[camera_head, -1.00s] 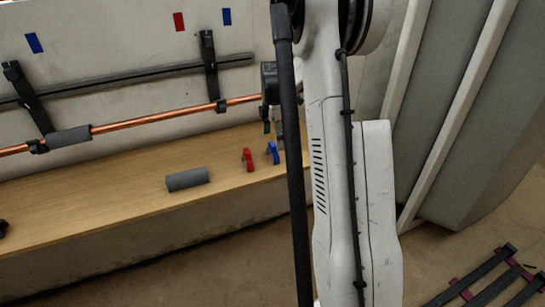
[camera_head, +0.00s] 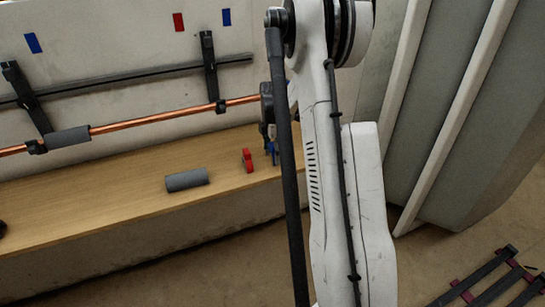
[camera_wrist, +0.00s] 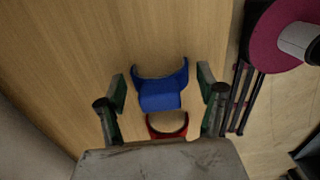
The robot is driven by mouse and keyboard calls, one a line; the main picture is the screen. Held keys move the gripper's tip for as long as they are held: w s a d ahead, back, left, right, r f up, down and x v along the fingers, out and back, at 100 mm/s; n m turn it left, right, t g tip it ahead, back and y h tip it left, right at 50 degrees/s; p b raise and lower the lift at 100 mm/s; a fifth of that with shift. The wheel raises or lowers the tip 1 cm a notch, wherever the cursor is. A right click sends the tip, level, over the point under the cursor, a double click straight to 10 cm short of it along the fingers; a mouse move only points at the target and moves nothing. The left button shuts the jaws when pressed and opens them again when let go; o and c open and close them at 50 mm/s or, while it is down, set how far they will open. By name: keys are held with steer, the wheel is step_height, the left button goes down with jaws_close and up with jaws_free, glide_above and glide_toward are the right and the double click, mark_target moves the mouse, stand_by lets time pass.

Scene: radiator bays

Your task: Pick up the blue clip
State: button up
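The blue clip (camera_wrist: 161,95) stands on the wooden shelf, its curved open side facing up in the wrist view. My gripper (camera_wrist: 162,84) is open, with one finger on each side of the clip. Gaps show between both fingers and the clip, so it is not held. In the head view the blue clip (camera_head: 273,152) is partly hidden by my gripper (camera_head: 268,138), which is pointing down at it.
A red clip (camera_head: 247,160) stands close beside the blue one; it also shows in the wrist view (camera_wrist: 167,125). A grey sleeve (camera_head: 187,180) lies further left on the wooden shelf (camera_head: 110,205). A copper pipe (camera_head: 165,117) runs along the wall behind.

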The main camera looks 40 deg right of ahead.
steer(key=c, duration=0.9)
steer(key=shift+r, duration=0.1)
steer(key=shift+r, duration=0.25)
step_height(320, 180, up, 4)
steer(key=shift+f+p, duration=0.1)
steer(key=shift+p, duration=0.2)
steer(key=a+r, duration=0.2)
steer(key=a, duration=0.2)
steer(key=a+r, duration=0.2)
steer(key=a, duration=0.1)
steer(key=w+a+r, duration=0.1)
steer(key=a+r, duration=0.1)
steer(key=a, duration=0.2)
steer(key=shift+a+r+p, duration=0.25)
steer(key=shift+a+p, duration=0.05)
